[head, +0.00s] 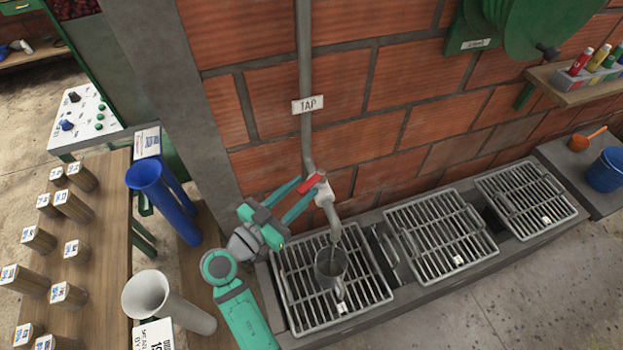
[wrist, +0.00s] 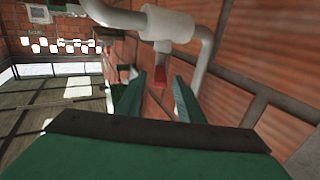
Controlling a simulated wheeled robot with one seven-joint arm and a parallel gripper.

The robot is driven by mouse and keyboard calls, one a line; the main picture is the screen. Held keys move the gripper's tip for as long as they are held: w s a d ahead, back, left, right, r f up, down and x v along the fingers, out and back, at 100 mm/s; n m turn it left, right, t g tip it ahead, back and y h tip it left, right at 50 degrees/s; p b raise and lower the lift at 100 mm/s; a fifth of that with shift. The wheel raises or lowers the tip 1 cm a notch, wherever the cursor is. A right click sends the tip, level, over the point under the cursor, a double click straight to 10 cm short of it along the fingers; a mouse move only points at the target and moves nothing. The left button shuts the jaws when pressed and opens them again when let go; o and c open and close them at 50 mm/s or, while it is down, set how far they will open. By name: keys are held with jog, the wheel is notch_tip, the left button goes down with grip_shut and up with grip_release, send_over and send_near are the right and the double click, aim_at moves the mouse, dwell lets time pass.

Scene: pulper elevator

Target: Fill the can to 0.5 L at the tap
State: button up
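The tap (head: 323,190) is a grey pipe on the brick wall with a white valve body, a red lever (head: 311,184) and a down-turned spout. A grey metal can (head: 331,268) stands upright on the left grate, under the spout. A thin line shows between spout and can; I cannot tell if it is running water, nor the level inside. My gripper (head: 304,190) is at the lever, its two teal fingers apart.
Three grates line the wall trough; the middle grate (head: 440,237) and right grate (head: 525,200) are bare. At left, a wooden bench (head: 100,230) holds several labelled blocks, with a blue tube (head: 150,185) and a white tube (head: 165,300) nearby. A blue bucket (head: 605,170) stands at right.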

jog(key=shift+v, duration=2)
jog(key=shift+a, duration=0.1)
jog(key=shift+a, duration=0.1)
jog(key=shift+d, duration=0.2)
jog(key=shift+s, duration=0.1)
